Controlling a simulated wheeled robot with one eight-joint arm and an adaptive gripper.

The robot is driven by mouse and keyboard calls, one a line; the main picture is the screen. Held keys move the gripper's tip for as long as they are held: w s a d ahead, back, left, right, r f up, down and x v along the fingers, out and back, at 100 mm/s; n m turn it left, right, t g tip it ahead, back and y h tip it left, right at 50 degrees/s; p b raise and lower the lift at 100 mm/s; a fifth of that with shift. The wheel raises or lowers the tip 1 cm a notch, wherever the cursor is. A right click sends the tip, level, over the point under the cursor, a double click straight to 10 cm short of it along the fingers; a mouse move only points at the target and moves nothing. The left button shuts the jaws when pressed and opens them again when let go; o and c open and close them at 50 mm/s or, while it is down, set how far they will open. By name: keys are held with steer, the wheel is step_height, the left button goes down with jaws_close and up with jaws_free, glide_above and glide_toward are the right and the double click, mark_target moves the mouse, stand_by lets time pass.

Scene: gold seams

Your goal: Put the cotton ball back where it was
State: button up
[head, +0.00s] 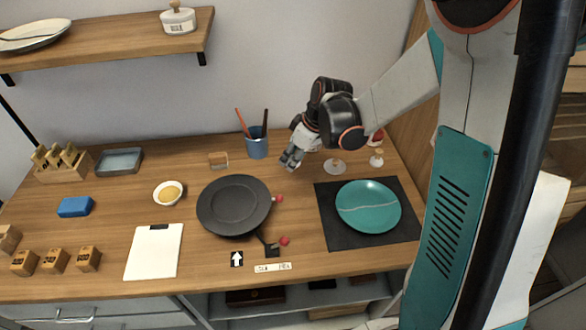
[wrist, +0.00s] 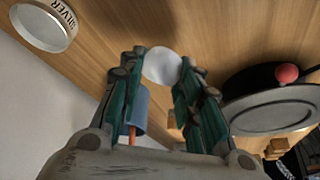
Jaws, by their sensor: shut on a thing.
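The cotton ball (wrist: 161,66) is white and round. In the wrist view it sits between the fingertips of my gripper (wrist: 162,68), which is shut on it. In the head view my gripper (head: 290,161) points down over the back of the table, right of the blue cup (head: 257,146) and behind the dark plate (head: 233,204). I cannot make out the ball there. A round pale holder (wrist: 45,22) marked SILVER lies at the upper left of the wrist view, apart from the ball. Where the ball was before is not shown.
A teal plate (head: 368,206) with a pale seam lies on a black mat (head: 334,237) at the right. A white bowl (head: 168,193) with yellow contents, a white sheet (head: 154,252) and a blue block (head: 75,207) are at the left. Small stands are right of my gripper.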

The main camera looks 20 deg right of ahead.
steer(key=shift+f+b, duration=0.7)
steer(key=shift+f, duration=1.35)
steer(key=shift+f, duration=0.15)
steer(key=o, duration=1)
steer(key=shift+c, duration=0.2)
steer(key=p+v, duration=0.4)
steer(key=v, duration=0.8)
